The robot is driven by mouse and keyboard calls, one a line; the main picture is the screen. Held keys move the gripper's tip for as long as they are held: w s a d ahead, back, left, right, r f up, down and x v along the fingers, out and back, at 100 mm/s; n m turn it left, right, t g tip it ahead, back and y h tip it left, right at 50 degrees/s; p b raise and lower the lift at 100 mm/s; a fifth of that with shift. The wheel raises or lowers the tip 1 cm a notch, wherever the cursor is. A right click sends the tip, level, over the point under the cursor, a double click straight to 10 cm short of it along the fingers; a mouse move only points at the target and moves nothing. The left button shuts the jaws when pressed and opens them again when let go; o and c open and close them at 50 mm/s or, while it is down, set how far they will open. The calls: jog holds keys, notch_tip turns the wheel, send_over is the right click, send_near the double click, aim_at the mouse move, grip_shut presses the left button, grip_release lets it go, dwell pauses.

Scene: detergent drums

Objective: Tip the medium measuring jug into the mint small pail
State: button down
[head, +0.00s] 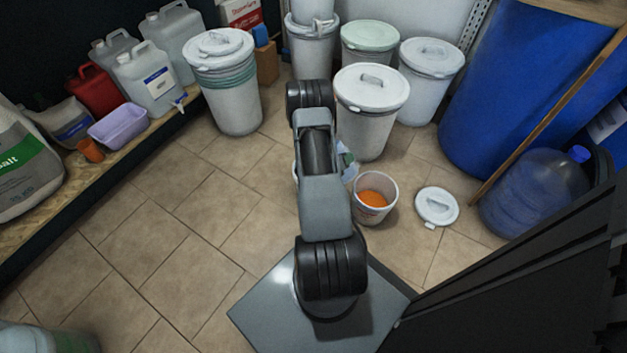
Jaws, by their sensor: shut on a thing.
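My gripper is not visible; my own arm stands up in the middle of the head view and hides what is behind it. A pale thing with some green and blue on it (348,165) shows partly at the arm's right edge, with a pale sliver on the left edge; I cannot tell whether it is the mint small pail. I cannot make out the medium measuring jug. A small whitish pail (363,216) with orange contents (372,198) stands open on the floor just right of the arm.
A loose white lid (436,205) lies right of the open pail. Lidded white drums (366,125) stand behind, with a blue barrel (510,95) and a water bottle (535,195) at right. A low shelf (75,190) with canisters runs along the left. The left floor is clear.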

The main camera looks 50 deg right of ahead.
notch_tip(320, 180, up, 2)
jog(key=m+t, duration=0.1)
jog(key=m, duration=0.2)
jog(key=shift+r+t+y+p, duration=0.1)
jog(key=shift+t+y+p, duration=0.2)
jog(key=shift+t+y, duration=0.1)
jog(key=r+m+t+b, duration=0.1)
jog(key=m+t, duration=0.1)
jog(key=shift+r+m, duration=0.1)
jog(key=shift+m, duration=0.3)
jog(key=shift+r+m+y, duration=0.25)
jog(key=shift+m+y, duration=0.05)
jog(key=shift+m, duration=0.1)
jog(key=shift+w+t, duration=0.1)
jog(key=shift+t, duration=0.2)
